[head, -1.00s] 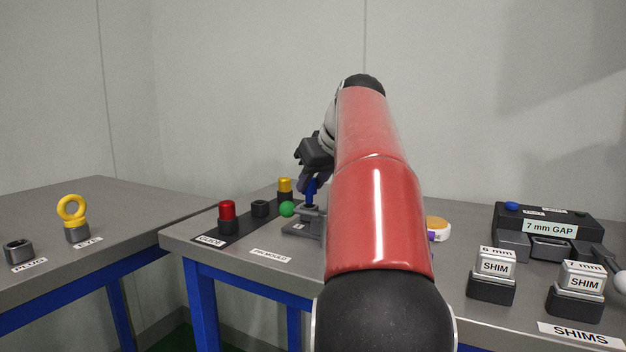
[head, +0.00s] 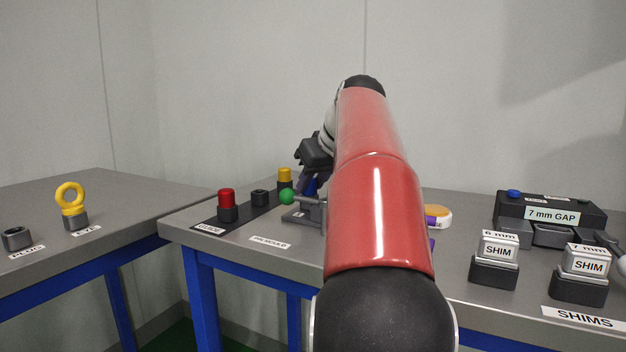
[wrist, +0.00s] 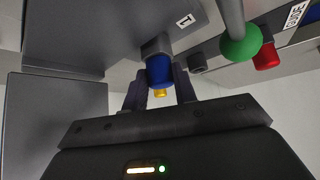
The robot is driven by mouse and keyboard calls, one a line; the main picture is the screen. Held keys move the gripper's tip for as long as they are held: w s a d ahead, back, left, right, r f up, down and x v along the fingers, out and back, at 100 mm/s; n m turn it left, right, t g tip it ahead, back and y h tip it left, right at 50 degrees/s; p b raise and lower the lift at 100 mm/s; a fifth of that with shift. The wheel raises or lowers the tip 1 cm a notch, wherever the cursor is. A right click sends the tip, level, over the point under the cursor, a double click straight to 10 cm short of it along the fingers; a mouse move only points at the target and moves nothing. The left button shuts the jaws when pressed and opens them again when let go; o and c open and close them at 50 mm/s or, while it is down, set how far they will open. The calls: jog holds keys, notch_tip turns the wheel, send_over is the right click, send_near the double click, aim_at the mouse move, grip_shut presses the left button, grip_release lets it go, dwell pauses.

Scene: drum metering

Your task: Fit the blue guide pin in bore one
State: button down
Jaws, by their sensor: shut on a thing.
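The blue guide pin (wrist: 158,70) is between the two fingers of my gripper (wrist: 160,86), which is shut on it. In the wrist view the pin's far end meets a grey collar (wrist: 155,45) beside a label "1". How deep it sits in the bore is hidden. In the head view the blue pin (head: 310,187) shows just above the grey mould block (head: 298,217), partly hidden by a lever and my arm. My gripper (head: 307,180) is mostly hidden there too.
A lever with a green ball (head: 287,196) stands close to the pin. A dark rack (head: 242,222) holds a red pin (head: 227,199) and a yellow pin (head: 285,175); its middle holder (head: 260,197) is empty. Shim blocks (head: 498,248) stand at the right.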

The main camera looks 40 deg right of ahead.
jog(key=c, duration=1)
grip_release()
jog(key=shift+f, duration=0.1)
jog(key=shift+c, duration=0.2)
jog(key=shift+p+v, duration=0.8)
jog(key=shift+v, duration=3.1)
